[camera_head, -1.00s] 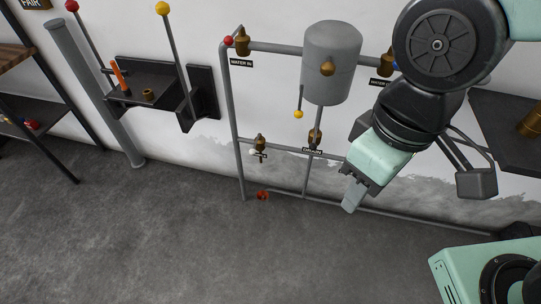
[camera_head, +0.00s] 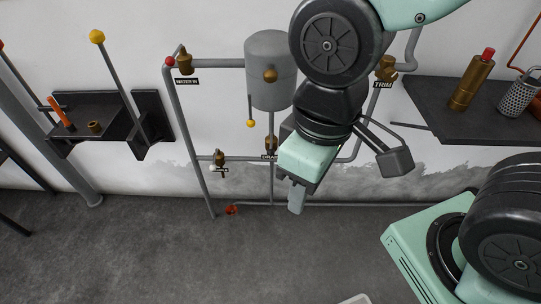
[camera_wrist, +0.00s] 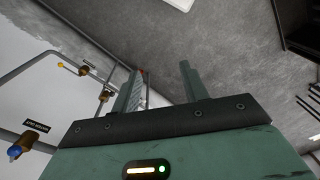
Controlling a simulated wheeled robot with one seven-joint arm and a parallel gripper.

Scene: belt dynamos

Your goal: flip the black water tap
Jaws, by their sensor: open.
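I cannot make out a tap with a clearly black handle. In the head view, a brass drain valve (camera_head: 270,145) sits low on the pipe frame below a grey tank (camera_head: 270,75), just left of my gripper. Another brass valve with a white knob (camera_head: 212,168) is further left. A brass valve with a red knob (camera_head: 185,65) is above the WATER IN label, and another brass valve (camera_head: 386,68) is above the TRIM label. My gripper (camera_head: 297,198) points down in front of the pipes. In the wrist view its fingers (camera_wrist: 161,85) are apart, with nothing between them.
A yellow-ball lever (camera_head: 250,124) hangs below the tank. A red wheel (camera_head: 231,210) sits near the floor pipe. A wall bracket with levers (camera_head: 90,112) is at left, and a dark shelf (camera_head: 455,120) with brass parts is at right.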

